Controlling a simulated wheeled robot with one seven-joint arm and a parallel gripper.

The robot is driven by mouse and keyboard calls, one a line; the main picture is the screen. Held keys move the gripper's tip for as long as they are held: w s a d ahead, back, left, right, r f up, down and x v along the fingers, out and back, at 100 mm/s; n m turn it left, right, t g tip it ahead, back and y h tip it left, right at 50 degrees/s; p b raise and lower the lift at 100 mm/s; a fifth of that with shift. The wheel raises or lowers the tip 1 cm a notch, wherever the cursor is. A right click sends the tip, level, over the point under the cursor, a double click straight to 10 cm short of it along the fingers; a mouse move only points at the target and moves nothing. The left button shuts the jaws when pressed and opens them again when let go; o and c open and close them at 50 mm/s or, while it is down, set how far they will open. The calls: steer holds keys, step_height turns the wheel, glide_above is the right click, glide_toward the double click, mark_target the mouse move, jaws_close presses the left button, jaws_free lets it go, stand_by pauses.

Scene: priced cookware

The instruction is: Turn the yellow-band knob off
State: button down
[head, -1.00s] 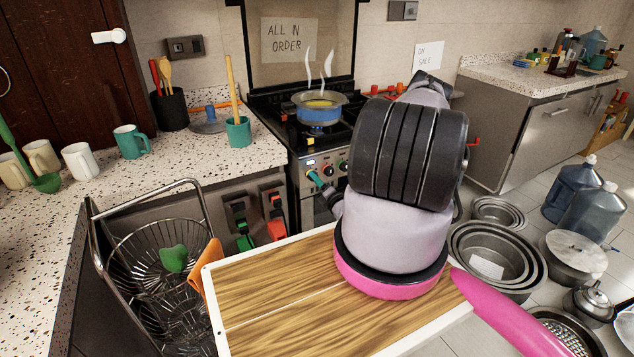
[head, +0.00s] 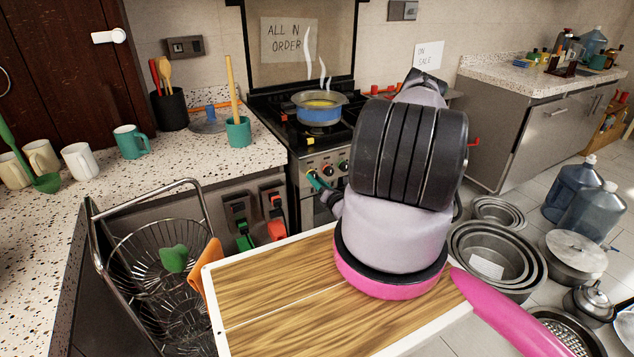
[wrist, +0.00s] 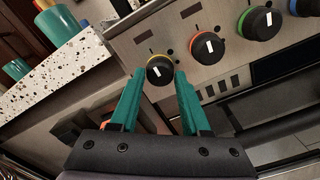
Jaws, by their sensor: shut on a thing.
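The yellow-band knob (wrist: 160,70) is a black round knob with a white mark on the steel front panel of the stove. In the wrist view its mark is slightly tilted. My gripper (wrist: 160,76) has its two teal fingers on either side of this knob, shut on it. In the head view my gripper (head: 314,182) is at the left end of the stove's knob row and hides most of that knob; my own arm covers the panel's right part. A blue pot (head: 319,110) with yellow contents steams on the stove top (head: 275,108).
An orange-red-banded knob (wrist: 208,47) and a green-banded knob (wrist: 259,22) sit to the right along the panel. The speckled counter (wrist: 70,62) edge is close on the left. A wire basket (head: 150,265) and a wood-topped board (head: 270,290) are in front.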

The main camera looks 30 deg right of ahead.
steer(key=shift+s+f, duration=0.15)
steer(key=shift+c, duration=1.9)
jaws_free()
steer(key=s, duration=1)
steer(key=shift+s+d, duration=0.2)
steer(key=shift+s, duration=0.15)
